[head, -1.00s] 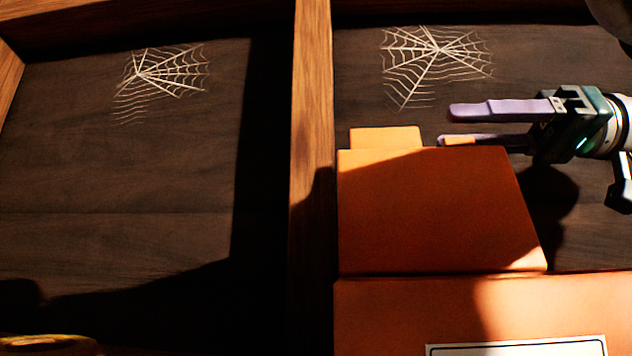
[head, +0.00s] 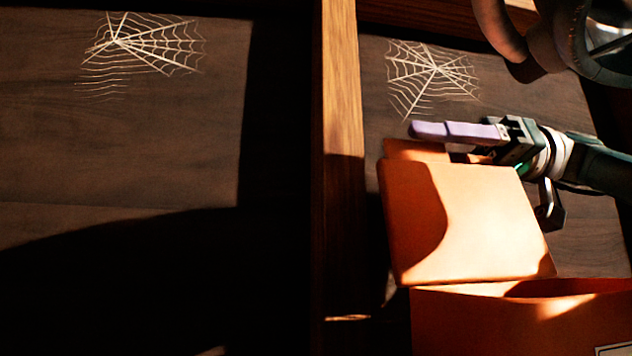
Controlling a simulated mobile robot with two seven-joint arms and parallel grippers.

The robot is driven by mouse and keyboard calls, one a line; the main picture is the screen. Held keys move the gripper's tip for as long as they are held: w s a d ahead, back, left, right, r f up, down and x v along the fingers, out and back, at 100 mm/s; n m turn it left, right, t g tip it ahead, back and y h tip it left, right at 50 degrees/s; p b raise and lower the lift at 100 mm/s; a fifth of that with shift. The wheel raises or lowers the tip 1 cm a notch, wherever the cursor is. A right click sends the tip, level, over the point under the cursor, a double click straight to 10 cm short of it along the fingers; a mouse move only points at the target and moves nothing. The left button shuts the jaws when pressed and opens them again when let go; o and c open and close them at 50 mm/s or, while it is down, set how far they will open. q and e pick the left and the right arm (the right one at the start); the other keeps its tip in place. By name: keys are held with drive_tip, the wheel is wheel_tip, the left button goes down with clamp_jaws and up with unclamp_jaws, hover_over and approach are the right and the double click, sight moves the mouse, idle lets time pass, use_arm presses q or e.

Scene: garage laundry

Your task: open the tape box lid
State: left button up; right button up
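The orange tape box (head: 480,325) stands at the lower right, cut off by the bottom edge. Its lid (head: 470,225) stands raised at the back of the box, with a small tab (head: 415,151) along its top edge. A dark strip of the box's inside shows between the lid's lower edge and the front wall. My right gripper (head: 458,143) is at the lid's top edge, coming from the right. Its upper lilac finger shows clear above the lid; the lower finger is mostly hidden behind it. The fingers look apart. My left gripper is out of view.
A wooden divider (head: 340,120) runs upright just left of the box. Cobwebs (head: 430,70) mark the dark back panel on both sides. The left compartment is mostly in shadow. Part of a label (head: 615,350) shows on the box front.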

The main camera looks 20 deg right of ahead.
clamp_jaws()
drive_tip(key=shift+a, duration=0.1)
idle(1.2)
